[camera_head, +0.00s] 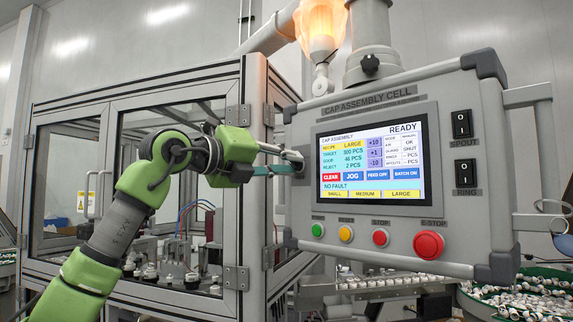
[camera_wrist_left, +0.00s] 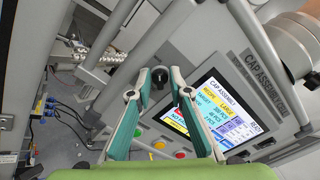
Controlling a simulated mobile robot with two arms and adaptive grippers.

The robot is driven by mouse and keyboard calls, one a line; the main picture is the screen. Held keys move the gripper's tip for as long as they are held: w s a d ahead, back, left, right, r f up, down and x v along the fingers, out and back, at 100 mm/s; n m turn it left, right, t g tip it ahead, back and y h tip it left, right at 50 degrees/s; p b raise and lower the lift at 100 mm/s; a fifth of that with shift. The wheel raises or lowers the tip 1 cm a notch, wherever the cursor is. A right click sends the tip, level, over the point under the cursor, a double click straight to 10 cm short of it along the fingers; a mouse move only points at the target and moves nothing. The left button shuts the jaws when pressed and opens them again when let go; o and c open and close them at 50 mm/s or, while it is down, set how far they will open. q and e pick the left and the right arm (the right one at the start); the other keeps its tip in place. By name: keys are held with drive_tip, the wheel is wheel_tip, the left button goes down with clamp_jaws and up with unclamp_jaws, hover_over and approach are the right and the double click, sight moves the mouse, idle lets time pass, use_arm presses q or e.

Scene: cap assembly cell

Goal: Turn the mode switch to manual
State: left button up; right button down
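The mode switch is a dark round knob (camera_wrist_left: 160,75) on a grey plate on the control panel (camera_wrist_left: 200,45), in the left wrist view. Its pointing direction is too small to read. My left gripper (camera_wrist_left: 160,84) is open, with one green-padded finger on each side of the knob. I cannot tell whether the pads touch it. In the head view my left gripper (camera_head: 292,163) reaches from the left to the left edge of the control panel (camera_head: 460,95) and hides the knob. My right gripper is in neither view.
The screen (camera_head: 372,160) reads READY and NO FAULT. Below it sit small push buttons and the red E-stop (camera_head: 429,245). A framed glass enclosure (camera_head: 170,100) stands behind my left arm.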

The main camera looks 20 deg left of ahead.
use_arm(q)
drive_tip(key=shift+o, duration=1.2)
drive_tip(key=shift+s+a, duration=0.1)
drive_tip(key=v, duration=1.2)
